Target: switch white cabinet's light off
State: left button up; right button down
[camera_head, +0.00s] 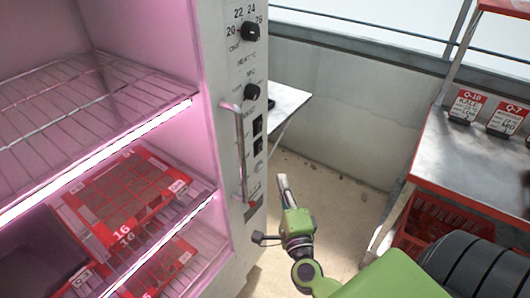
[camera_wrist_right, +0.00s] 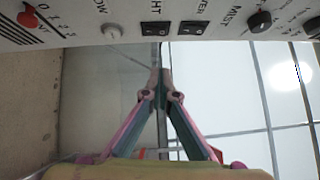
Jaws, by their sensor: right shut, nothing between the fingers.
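The white cabinet (camera_head: 229,65) stands at the left, its shelves glowing pink with bright light strips lit. Its side panel carries two black rocker switches. The lower one, the light switch (camera_head: 258,146), shows in the right wrist view (camera_wrist_right: 155,28) beside a label ending in "HT". The upper switch (camera_head: 257,127) is just above it, also in the wrist view (camera_wrist_right: 193,27). My right gripper (camera_head: 282,179) is shut and empty, right of and below the switches. In the wrist view its closed tips (camera_wrist_right: 160,76) point towards the light switch, apart from the panel. My left gripper is out of view.
Knobs (camera_head: 250,31) sit higher on the panel, and a vertical handle (camera_head: 240,150) runs along the cabinet's front edge. A white button (camera_wrist_right: 112,30) and red knob (camera_wrist_right: 27,18) flank the switches. A metal table (camera_head: 450,160) with a red crate (camera_head: 440,225) stands right.

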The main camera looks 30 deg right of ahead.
send_near(262, 143)
jog(key=w+d, duration=0.2)
jog(key=d, duration=0.2)
jog(key=w, duration=0.1)
jog(key=w+a, duration=0.1)
jog(key=w, duration=0.1)
jog(key=shift+w+a+r+b, duration=0.1)
jog(key=shift+w+a+b, duration=0.15)
jog(key=shift+b, duration=0.1)
jog(key=shift+r, duration=0.1)
jog(key=shift+w+r+p, duration=0.15)
jog(key=shift+r+p, duration=0.05)
jog(key=shift+p, duration=0.3)
jog(key=shift+a+f, duration=0.1)
